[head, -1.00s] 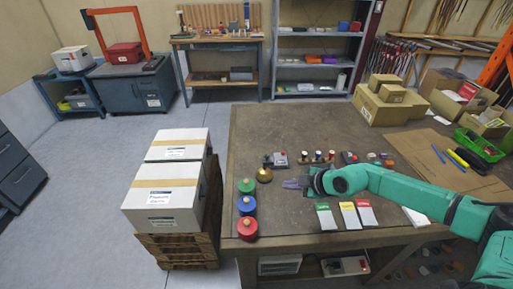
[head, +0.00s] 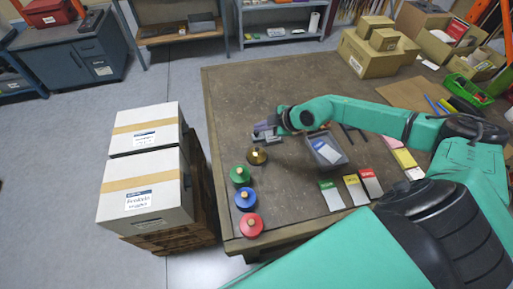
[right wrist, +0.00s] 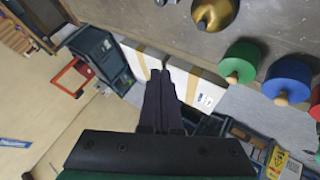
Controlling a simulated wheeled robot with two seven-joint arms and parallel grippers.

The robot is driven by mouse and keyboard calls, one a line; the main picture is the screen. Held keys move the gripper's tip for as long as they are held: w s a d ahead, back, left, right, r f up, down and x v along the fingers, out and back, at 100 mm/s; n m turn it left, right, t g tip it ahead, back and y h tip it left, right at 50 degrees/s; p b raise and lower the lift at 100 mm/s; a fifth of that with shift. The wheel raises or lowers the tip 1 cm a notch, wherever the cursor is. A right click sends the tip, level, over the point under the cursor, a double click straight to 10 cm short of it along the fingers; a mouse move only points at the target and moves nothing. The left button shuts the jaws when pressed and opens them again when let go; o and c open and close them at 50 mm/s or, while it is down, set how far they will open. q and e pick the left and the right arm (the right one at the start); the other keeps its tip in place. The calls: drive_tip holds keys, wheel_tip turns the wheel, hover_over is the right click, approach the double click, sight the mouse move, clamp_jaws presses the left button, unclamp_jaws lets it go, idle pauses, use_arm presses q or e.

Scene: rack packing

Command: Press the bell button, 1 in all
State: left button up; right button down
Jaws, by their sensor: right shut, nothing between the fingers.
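The brass bell (head: 257,156) sits on the table near its left edge, behind a row of round pieces. It also shows at the top of the right wrist view (right wrist: 214,12). My right gripper (head: 258,133) is shut and empty, just beyond the bell in the head view and apart from it in the picture. Its fingers (right wrist: 160,88) are together in the right wrist view, with the bell up and to the right of them. Its height above the table is hard to tell. My left gripper is not in view.
Green (head: 240,175), blue (head: 246,198) and red (head: 251,225) knobbed pieces stand in front of the bell. A grey bin (head: 325,150) and several cards (head: 357,190) lie to the right. White boxes (head: 146,190) stand left of the table (head: 300,222).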

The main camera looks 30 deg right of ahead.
sight(257, 149)
wheel_tip(257, 149, down, 8)
drive_tip(key=b, duration=0.6)
drive_tip(key=shift+b, duration=0.4)
drive_tip(key=shift+f, duration=0.3)
idle(1.0)
drive_tip(key=shift+f, duration=0.3)
drive_tip(key=shift+f, duration=0.55)
idle(0.5)
